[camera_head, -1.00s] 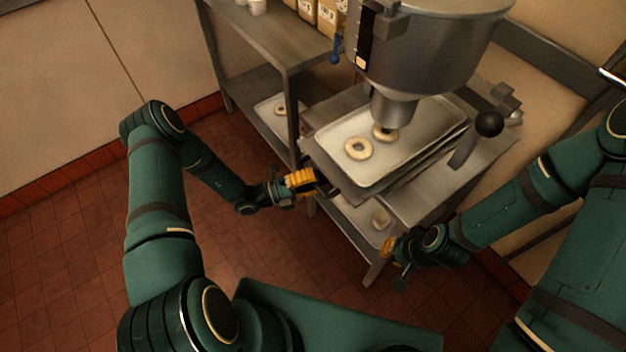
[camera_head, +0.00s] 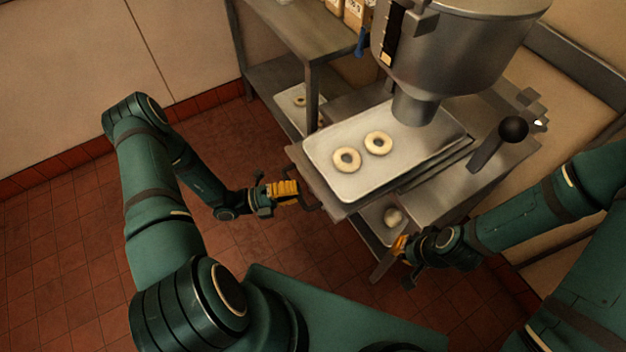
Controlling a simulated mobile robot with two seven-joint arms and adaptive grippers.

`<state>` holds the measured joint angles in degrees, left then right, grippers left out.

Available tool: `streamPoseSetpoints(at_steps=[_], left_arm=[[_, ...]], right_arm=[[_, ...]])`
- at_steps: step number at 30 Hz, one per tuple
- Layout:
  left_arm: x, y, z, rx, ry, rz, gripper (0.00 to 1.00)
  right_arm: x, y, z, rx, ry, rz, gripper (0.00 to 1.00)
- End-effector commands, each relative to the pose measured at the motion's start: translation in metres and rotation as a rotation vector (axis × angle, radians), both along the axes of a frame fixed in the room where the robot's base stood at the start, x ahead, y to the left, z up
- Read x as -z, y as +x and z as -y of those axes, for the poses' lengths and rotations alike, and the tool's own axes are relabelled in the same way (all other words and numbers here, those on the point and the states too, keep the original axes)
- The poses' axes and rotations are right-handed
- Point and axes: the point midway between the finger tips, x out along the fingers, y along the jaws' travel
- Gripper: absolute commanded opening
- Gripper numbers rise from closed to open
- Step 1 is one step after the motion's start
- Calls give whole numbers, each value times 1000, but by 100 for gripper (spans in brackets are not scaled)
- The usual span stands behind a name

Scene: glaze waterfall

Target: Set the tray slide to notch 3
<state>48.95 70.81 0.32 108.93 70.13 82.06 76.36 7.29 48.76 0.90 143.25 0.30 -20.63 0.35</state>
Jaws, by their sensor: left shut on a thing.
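The tray slide (camera_head: 296,158) is a flat metal carriage under the glaze hopper. It carries a pale tray (camera_head: 330,187) with two ring doughnuts (camera_head: 347,160) near its left end. The hopper's nozzle (camera_head: 415,108) hangs over the tray, to the right of both doughnuts. My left gripper (camera_head: 290,190), with yellow fingers, is shut on the dark handle (camera_head: 312,203) at the slide's left end. I cannot make out notch marks or numbers on the slide. My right gripper (camera_head: 400,244) is below the machine's front edge, apart from the slide; its finger opening is too small to tell.
A black-knobbed lever (camera_head: 513,130) stands right of the nozzle. The glaze hopper (camera_head: 455,50) fills the space above the tray. The red tiled floor at left is clear.

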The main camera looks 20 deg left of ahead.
Motion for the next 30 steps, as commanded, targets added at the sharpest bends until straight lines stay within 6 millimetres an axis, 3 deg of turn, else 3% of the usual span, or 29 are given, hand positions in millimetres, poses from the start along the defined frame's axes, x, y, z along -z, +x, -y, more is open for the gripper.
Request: streamPoseSetpoints(at_steps=[11, 12, 14, 24, 30], left_arm=[[0, -6, -2, 3, -3, -1, 0], [0, -6, -3, 3, -3, -1, 28], [0, -6, -3, 3, -3, -1, 46], [0, -6, -5, 0, 0, -1, 46], [5, -17, -26, -2, 2, 0, 46]], right_arm=[[0, 0, 0, 0, 0, 0, 0], [0, 0, 0, 0, 0, 0, 0], [0, 0, 0, 0, 0, 0, 0], [0, 0, 0, 0, 0, 0, 0], [0, 0, 0, 0, 0, 0, 0]])
